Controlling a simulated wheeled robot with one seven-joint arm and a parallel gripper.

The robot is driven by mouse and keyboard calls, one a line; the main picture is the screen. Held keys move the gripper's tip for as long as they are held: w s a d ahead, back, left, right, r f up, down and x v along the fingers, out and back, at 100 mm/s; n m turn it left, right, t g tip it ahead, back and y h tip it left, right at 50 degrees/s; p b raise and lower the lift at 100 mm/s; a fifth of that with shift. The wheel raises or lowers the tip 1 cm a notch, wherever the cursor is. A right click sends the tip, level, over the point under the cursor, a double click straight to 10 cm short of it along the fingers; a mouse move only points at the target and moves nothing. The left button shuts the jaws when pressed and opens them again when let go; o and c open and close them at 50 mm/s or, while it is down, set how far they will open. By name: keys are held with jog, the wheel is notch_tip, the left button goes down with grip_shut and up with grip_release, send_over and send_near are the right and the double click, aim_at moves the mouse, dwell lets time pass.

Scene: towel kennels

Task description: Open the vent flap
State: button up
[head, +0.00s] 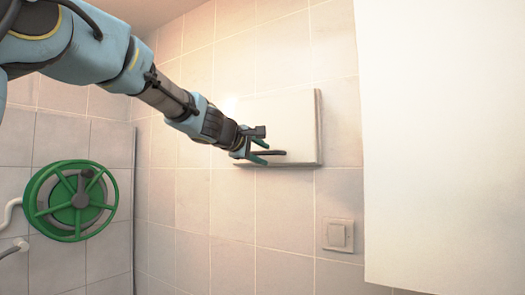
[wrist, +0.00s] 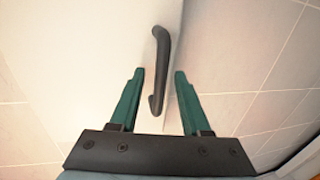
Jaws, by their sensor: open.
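The vent flap (head: 292,112) is a pale square panel on the tiled wall, in the middle of the head view. It looks closed, lying close to the wall. It also fills the upper left of the wrist view (wrist: 75,60). Its dark bar handle (wrist: 160,65) shows between and beyond my fingertips in the wrist view, and near the panel's lower edge in the head view (head: 272,153). My gripper (wrist: 159,72) is open, with one green finger on each side of the handle's lower end. Neither finger visibly touches it.
A green hose reel (head: 75,200) is on the wall at left. A light switch (head: 338,236) is on the wall below right of the flap. A large white panel (head: 445,140) stands at the right. The tiled wall below the flap is bare.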

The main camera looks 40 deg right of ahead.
jog(key=shift+d, duration=0.2)
grip_shut()
dwell(0.3)
jog(key=shift+f, duration=0.1)
dwell(1.0)
